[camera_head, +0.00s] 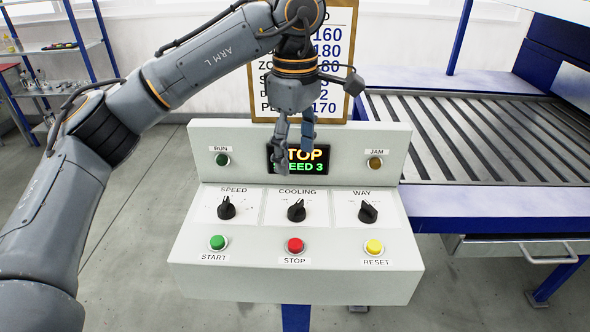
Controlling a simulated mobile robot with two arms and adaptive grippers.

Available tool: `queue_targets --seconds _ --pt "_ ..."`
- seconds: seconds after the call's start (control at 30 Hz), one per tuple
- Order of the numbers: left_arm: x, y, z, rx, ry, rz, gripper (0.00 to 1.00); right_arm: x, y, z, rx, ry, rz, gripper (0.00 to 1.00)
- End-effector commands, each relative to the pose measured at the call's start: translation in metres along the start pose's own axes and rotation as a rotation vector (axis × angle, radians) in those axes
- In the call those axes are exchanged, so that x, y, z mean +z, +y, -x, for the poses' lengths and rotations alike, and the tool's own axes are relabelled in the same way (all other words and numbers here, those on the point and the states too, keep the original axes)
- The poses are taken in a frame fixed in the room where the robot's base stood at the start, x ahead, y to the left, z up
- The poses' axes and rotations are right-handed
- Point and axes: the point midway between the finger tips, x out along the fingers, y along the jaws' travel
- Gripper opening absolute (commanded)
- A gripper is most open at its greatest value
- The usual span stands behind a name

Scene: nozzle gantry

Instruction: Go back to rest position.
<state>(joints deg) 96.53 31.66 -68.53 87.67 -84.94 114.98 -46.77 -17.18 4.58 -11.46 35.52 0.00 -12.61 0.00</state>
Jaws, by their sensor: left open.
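My left arm comes in from the left, and its gripper (296,160) hangs open and empty in front of the small display (315,160) of the grey control console (190,262). It covers part of the display, which reads "STOP" and "SPEED 3" in part. The gripper is above the SPEED knob (226,208), the COOLING knob (296,210) and the WAY knob (368,212). The green START (217,242), red STOP (295,245) and yellow RESET (373,247) buttons are below the knobs. My right gripper is not in view.
A blue-framed roller table (480,203) stands to the right, close to the console. A framed board (347,105) with numbers stands behind the console, partly hidden by my arm. A shelf rack (62,50) is at the far left. Grey floor (135,215) is free left of the console.

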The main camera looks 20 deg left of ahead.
Motion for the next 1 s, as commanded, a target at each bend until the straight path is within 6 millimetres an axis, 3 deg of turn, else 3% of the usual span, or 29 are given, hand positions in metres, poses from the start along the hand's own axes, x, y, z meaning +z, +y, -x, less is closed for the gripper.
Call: queue_targets --seconds 0.57,1.0 --pt "0.0 0.0 0.01 -0.001 0.0 0.001 0.63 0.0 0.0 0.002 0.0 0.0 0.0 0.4" --pt "0.0 0.0 0.077 -0.001 0.001 0.001 0.63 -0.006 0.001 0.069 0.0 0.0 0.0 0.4"
